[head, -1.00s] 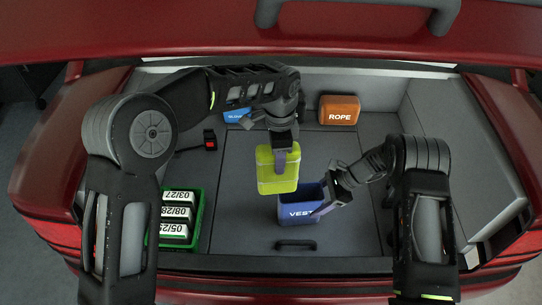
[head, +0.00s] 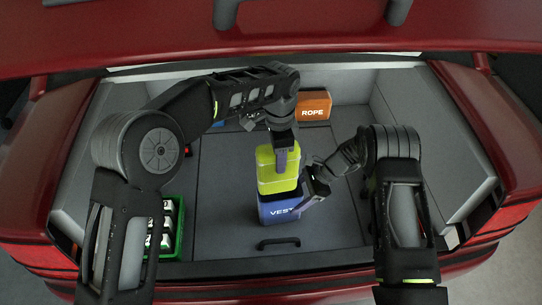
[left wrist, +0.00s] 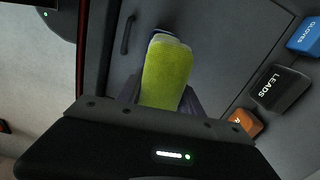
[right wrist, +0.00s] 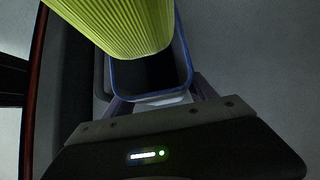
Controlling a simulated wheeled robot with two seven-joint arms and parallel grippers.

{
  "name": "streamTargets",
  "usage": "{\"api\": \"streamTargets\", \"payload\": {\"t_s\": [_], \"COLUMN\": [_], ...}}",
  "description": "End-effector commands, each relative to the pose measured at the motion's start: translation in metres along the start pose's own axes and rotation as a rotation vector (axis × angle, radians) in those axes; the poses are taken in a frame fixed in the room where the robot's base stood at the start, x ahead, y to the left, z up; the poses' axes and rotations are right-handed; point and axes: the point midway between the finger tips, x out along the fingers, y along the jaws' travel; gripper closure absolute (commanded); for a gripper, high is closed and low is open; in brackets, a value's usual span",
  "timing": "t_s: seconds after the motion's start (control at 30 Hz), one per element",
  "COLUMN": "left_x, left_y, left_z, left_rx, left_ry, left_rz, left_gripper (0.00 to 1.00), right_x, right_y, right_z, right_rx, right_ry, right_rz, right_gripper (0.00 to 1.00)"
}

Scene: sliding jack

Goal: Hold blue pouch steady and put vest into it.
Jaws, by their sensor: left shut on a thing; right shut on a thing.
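The vest is a yellow-green ribbed block (head: 277,172), held by my left gripper (head: 284,150), which is shut on it from above. It also fills the middle of the left wrist view (left wrist: 165,75). The blue pouch (head: 276,213), lettered VEST, stands upright on the trunk floor. My right gripper (head: 310,190) is shut on its right side. In the right wrist view the vest (right wrist: 125,25) hangs over part of the open mouth of the pouch (right wrist: 150,97), and the visible inside is dark and empty.
A green crate (head: 178,235) with several white labelled packs stands at the left. An orange ROPE pouch (head: 313,105) is at the back. The left wrist view shows a black LEADS pouch (left wrist: 280,88) and a blue GLOVES pouch (left wrist: 306,38). A floor handle (head: 279,243) lies in front.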

Motion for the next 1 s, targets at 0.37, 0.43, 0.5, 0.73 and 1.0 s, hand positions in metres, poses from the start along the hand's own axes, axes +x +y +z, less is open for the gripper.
{"api": "streamTargets", "payload": {"t_s": [0.37, 0.43, 0.5, 0.73, 1.0], "left_x": [0.0001, 0.0001, -0.0001, -0.0003, -0.0002], "left_y": [0.0013, 0.0013, 0.0013, 0.0012, 0.0012], "left_z": [-0.0098, -0.0097, -0.0097, -0.0098, -0.0097], "left_rx": [0.003, 0.003, 0.004, 0.006, 0.006], "left_ry": [0.0, 0.0, 0.0, 0.0, 0.0], "left_rz": [0.0, 0.0, 0.0, 0.0, 0.0], "left_gripper": [1.0, 1.0, 1.0, 1.0, 1.0], "right_x": [0.0001, 0.0002, 0.0002, 0.0001, 0.0001], "right_y": [0.0002, 0.0002, 0.0002, 0.0002, 0.0002], "right_z": [-0.0003, -0.0003, -0.0003, -0.0003, -0.0003], "right_rx": [0.0, 0.0, 0.0, 0.0, 0.0], "right_ry": [0.0, 0.0, 0.0, 0.0, 0.0], "right_rz": [0.0, 0.0, 0.0, 0.0, 0.0], "right_gripper": [0.67, 0.67, 0.67, 0.67, 0.67]}}
